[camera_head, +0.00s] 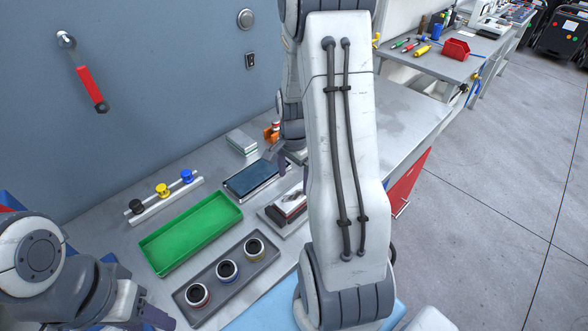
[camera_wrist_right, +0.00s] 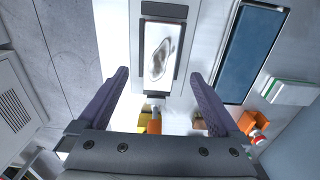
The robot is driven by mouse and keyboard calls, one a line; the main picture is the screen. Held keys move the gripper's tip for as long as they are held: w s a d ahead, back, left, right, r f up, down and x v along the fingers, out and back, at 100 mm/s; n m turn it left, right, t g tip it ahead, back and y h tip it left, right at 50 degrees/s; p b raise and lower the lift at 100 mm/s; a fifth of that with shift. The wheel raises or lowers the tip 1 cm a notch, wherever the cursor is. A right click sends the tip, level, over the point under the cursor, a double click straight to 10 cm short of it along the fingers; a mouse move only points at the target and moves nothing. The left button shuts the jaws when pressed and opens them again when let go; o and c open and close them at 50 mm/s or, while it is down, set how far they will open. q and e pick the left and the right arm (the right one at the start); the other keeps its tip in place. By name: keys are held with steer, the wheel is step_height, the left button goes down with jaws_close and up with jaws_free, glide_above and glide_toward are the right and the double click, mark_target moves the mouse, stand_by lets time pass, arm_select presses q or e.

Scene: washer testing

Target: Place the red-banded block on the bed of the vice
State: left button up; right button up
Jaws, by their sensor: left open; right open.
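The vice (camera_head: 270,215) stands on the bench, partly behind my right arm. In the right wrist view its bed (camera_wrist_right: 157,55) is a shiny pale strip with a dark smear, between dark end pieces. I cannot tell whether the smear is a reflection. A small red-and-white piece (camera_head: 276,124) beside an orange part may be the red-banded block; a similar piece shows in the right wrist view (camera_wrist_right: 257,137). My right gripper (camera_wrist_right: 160,76) is open and empty, its fingers pointing towards the vice. My left gripper (camera_head: 141,290) is open at the lower left, apart from both.
A grey block with a green band (camera_head: 241,142) and a dark blue plate (camera_head: 251,178) lie behind the vice. A green tray (camera_head: 190,233), a grey tray (camera_head: 208,303) with three ringed cups and a rack of coloured knobs (camera_head: 151,209) fill the left bench.

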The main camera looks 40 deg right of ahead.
steer(key=s+a+r+n, duration=0.1)
steer(key=a+r+n, duration=0.45)
steer(key=a, duration=0.45)
steer(key=s+a+r+n, duration=0.2)
steer(key=a+r+n, duration=0.4)
steer(key=a, duration=0.4)
steer(key=s+a+r+n+y, duration=0.1)
steer(key=s+a+n, duration=1)
steer(key=s+n, duration=0.2)
steer(key=shift+s, duration=0.15)
steer(key=shift+d, duration=0.1)
